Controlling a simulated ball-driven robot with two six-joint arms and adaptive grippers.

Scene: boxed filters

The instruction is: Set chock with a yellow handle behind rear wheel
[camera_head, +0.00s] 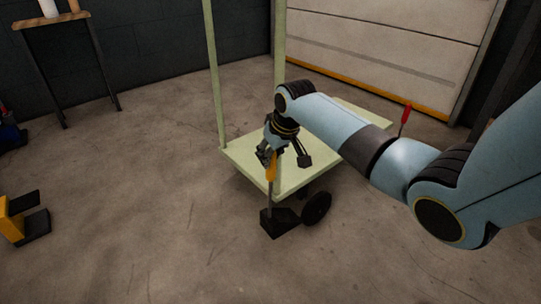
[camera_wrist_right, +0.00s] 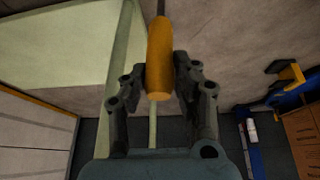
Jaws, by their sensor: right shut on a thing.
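The chock (camera_head: 281,222) is a black wedge on a thin upright rod with a yellow handle (camera_head: 272,167). It is at floor level just left of the cart's black wheel (camera_head: 317,207), with little or no gap; I cannot tell whether they touch. My right gripper (camera_head: 284,156) is at the top of the rod. In the right wrist view the yellow handle (camera_wrist_right: 160,58) lies between the two fingers of the right gripper (camera_wrist_right: 160,75), which is shut on it. The cart (camera_head: 243,155) has a pale green deck and posts. My left gripper is out of view.
A red handle (camera_head: 405,114) stands beyond the cart's right side. A yellow and black object (camera_head: 20,219) lies at the left edge, and a small table (camera_head: 53,20) stands at the back left. The concrete floor (camera_head: 130,200) left of the cart is clear.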

